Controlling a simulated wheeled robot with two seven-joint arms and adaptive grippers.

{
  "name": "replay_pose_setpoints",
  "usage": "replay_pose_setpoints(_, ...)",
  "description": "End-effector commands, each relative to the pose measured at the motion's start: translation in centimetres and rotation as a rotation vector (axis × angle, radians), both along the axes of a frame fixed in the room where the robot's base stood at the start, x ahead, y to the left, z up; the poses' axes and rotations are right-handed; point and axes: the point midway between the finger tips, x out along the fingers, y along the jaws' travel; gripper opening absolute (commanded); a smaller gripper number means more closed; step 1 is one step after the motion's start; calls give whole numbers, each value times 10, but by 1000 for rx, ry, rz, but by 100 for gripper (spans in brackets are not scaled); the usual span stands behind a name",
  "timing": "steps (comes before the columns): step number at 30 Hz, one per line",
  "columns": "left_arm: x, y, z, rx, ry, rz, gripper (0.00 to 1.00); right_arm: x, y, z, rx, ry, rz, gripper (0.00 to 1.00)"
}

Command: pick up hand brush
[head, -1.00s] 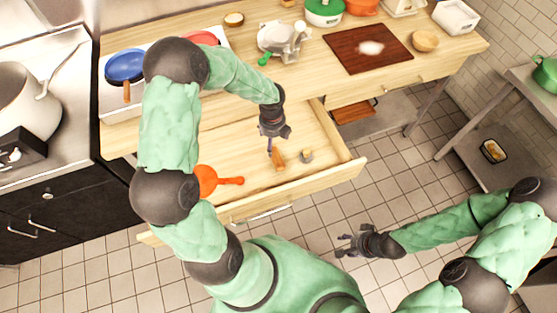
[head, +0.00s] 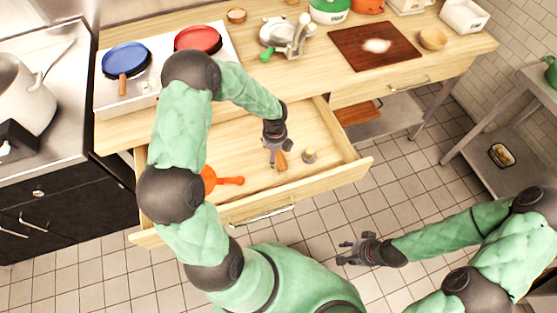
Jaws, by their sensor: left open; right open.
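The open wooden drawer (head: 330,175) holds a small object with a brown wooden part (head: 282,161), which looks like the hand brush. My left gripper (head: 276,148) is open, pointing down into the drawer right at this object and hiding part of it. I cannot tell whether they touch. My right gripper (head: 350,251) is open and empty above the tiled floor, outside the drawer at the right.
An orange pan-like utensil (head: 226,180) and a small round wooden item (head: 309,156) lie in the same drawer. The counter above carries a blue pan (head: 126,59), a red pan (head: 198,39), a dark cutting board (head: 372,46) and a wooden bowl (head: 433,38).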

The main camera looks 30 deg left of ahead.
Motion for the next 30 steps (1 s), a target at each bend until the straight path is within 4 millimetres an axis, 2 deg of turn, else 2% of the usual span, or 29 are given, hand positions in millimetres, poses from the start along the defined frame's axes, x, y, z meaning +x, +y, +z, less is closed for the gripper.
replay_pose_setpoints(9, 1, -1, -44, -1, 2, 1, 90, 0, 0, -21, 0, 0, 0, 45)
replay_pose_setpoints(17, 1, -2, -48, -1, 1, 0, 90, 0, 0, -21, 0, 0, 0, 45)
replay_pose_setpoints(18, 1, -2, -47, -1, 1, 0, 87, 0, 0, -20, 0, 0, 0, 45)
replay_pose_setpoints(19, 1, -2, -47, -1, 1, 0, 78, 0, 0, -20, 0, 0, 0, 45)
replay_pose_setpoints(24, 1, -2, -47, -1, 1, 0, 30, 0, 0, -20, 0, 0, 0, 45)
replay_pose_setpoints(25, 1, -2, -47, -1, 1, 0, 27, 0, 0, -20, 0, 0, 0, 45)
replay_pose_setpoints(30, 1, -2, -48, -1, 1, 0, 26, 0, 0, -21, 0, 0, 0, 45)
